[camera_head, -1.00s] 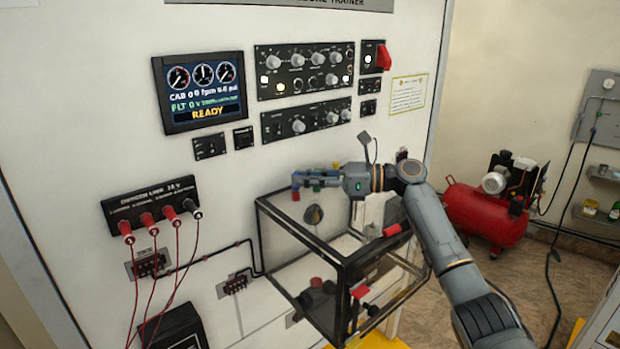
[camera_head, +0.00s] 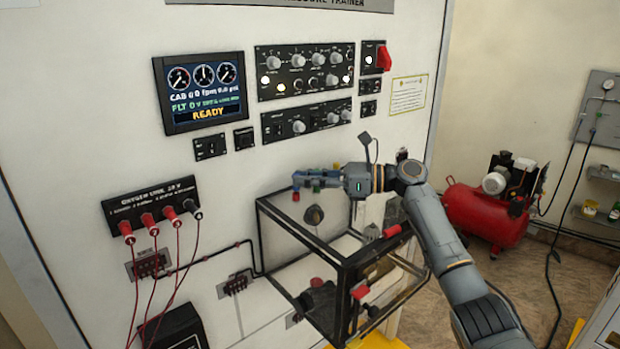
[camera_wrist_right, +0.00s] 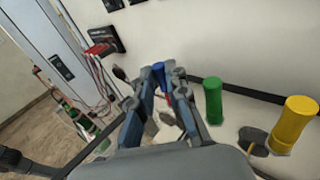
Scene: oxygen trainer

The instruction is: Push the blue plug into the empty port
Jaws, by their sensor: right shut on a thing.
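My right gripper (camera_head: 299,180) reaches left along the panel, just above the clear box's top edge. In the wrist view my right gripper (camera_wrist_right: 160,80) is shut on the blue plug (camera_wrist_right: 158,71), whose end shows between the fingertips. A green plug (camera_wrist_right: 213,100) and a yellow plug (camera_wrist_right: 293,122) stand out from the panel to the right of the fingers in that view. My left gripper is out of view.
A clear box with a black frame (camera_head: 342,262) juts from the panel below my right arm. Red leads (camera_head: 176,245) hang from a black socket block (camera_head: 152,209) at left. A red compressor (camera_head: 485,213) stands on the floor at right.

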